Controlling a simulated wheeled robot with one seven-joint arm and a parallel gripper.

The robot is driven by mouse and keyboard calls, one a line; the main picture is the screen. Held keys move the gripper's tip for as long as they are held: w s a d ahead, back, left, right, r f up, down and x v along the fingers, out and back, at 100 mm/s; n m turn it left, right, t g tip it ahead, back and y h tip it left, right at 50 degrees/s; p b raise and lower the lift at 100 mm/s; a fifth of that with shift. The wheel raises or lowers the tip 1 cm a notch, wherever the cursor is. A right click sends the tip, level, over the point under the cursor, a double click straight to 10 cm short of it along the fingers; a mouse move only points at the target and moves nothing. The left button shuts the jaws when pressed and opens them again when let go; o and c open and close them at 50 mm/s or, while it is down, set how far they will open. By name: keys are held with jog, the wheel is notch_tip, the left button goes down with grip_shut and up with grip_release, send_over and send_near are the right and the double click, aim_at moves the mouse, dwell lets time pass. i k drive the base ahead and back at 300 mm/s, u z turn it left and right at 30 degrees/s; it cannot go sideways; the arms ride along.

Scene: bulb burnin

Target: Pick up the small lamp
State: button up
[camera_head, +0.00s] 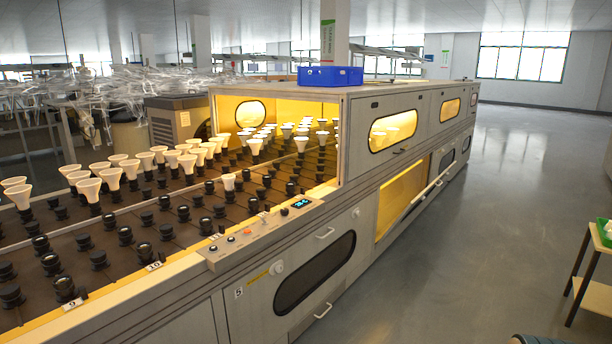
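A small white lamp (229,182) stands upright in a dark socket near the front middle of the burn-in bench (130,296). It looks smaller than the cone-shaped white lamps behind it and stands apart from them, with empty sockets around it. A larger white lamp (90,190) stands in the rows to its left, among several like it. My gripper is not in view.
A control panel (262,235) with knobs and a display lies along the bench's front edge. A lit metal enclosure (362,112) covers the far rows, with a blue crate (330,76) on top. A small wooden table (592,262) stands at right. The grey floor between is clear.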

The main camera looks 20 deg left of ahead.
aim_at(228, 180)
jog(key=z, duration=0.15)
jog(key=i, duration=1.5)
jog(key=u, duration=0.7)
jog(key=i, duration=0.9)
jog(key=u, duration=0.95)
